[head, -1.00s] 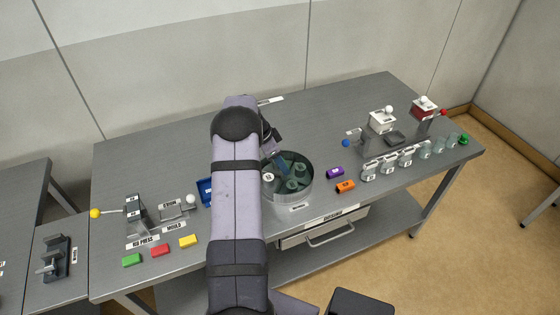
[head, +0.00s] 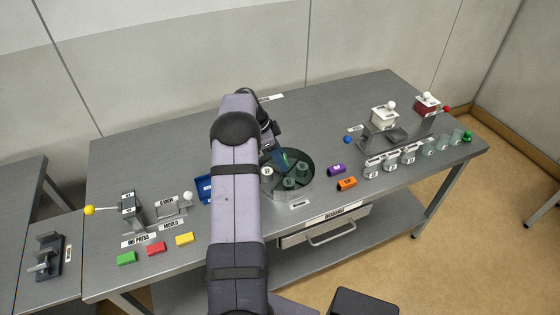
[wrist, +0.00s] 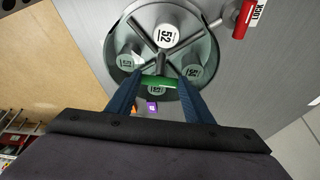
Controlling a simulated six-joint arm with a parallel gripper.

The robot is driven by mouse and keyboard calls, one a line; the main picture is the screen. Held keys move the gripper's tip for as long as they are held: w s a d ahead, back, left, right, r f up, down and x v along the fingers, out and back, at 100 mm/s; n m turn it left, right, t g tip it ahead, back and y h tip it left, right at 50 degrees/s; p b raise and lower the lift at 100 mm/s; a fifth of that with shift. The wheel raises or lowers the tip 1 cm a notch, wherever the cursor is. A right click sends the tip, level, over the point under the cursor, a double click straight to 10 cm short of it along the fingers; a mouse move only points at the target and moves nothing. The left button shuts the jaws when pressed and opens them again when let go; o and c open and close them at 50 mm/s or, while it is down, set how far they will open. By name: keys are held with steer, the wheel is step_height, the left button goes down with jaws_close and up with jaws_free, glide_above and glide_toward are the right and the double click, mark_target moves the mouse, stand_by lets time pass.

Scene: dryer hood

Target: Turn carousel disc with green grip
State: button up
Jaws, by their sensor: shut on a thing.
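The carousel disc (head: 309,185) is a round grey, spoked dish on the bench, partly behind my arm in the head view. In the wrist view the disc (wrist: 186,50) fills the top middle, with a white cap marked 52 (wrist: 167,36) and several grey-green numbered pots on it. The green grip (wrist: 159,82) is a short bar near the disc's edge. My gripper (wrist: 158,88) has its two blue fingers on either side of the grip and is shut on it. In the head view my gripper (head: 280,157) reaches down over the disc's far side.
A red part labelled LOCK (wrist: 243,14) stands beside the disc in the wrist view. A purple block (head: 337,170) and an orange block (head: 347,184) lie right of the disc. A blue tray (head: 204,188) is left of it, partly behind my arm.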

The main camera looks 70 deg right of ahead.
steer(key=m, duration=0.2)
steer(key=m+y, duration=0.1)
steer(key=shift+w+d+m+g, duration=0.15)
steer(key=shift+d+m+g, duration=0.15)
steer(key=shift+g, duration=0.1)
steer(key=shift+d+m+y+p, duration=0.1)
steer(key=shift+m+y+p, duration=0.25)
steer(key=shift+m, duration=0.45)
steer(key=o, duration=1.5)
steer(key=shift+r, duration=0.1)
